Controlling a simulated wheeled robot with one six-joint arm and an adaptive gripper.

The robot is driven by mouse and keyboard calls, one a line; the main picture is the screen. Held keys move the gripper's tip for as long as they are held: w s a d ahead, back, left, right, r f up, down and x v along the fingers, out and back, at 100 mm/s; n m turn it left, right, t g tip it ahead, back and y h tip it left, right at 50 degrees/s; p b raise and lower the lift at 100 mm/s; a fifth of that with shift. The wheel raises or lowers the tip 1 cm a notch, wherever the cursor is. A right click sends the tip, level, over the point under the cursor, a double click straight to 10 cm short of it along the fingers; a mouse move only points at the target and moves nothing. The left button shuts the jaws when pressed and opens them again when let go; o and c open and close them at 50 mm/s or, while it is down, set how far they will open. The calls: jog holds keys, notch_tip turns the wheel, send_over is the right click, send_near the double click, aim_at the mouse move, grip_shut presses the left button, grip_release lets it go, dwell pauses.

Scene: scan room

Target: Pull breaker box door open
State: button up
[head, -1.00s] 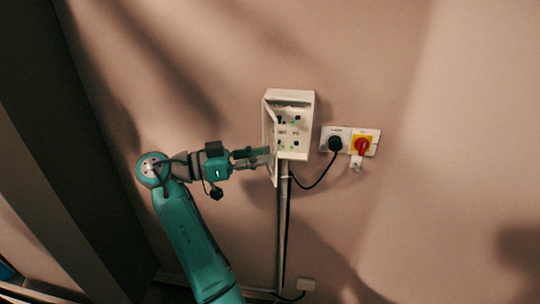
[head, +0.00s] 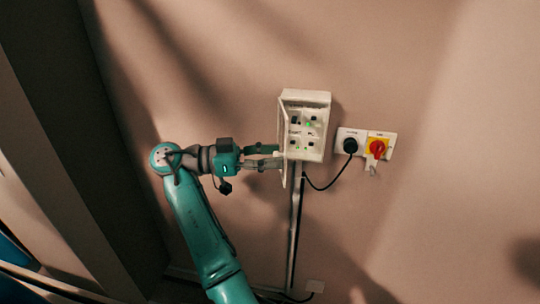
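The white breaker box (head: 306,124) is on the wall near the middle of the head view. Its door (head: 284,140) is swung out on the left side, and the switches and small green lights inside show. My gripper (head: 281,157) is at the left of the box, with its fingertips at the door. Its two fingers are spread apart, one above the other. I cannot tell whether a fingertip touches the door.
A socket with a black plug (head: 350,146) and a yellow plate with a red rotary switch (head: 377,149) are right of the box. A black cable hangs from the plug. A conduit (head: 295,230) runs down below the box. The wall at right is clear.

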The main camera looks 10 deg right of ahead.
notch_tip(320, 180, up, 10)
dwell(0.7)
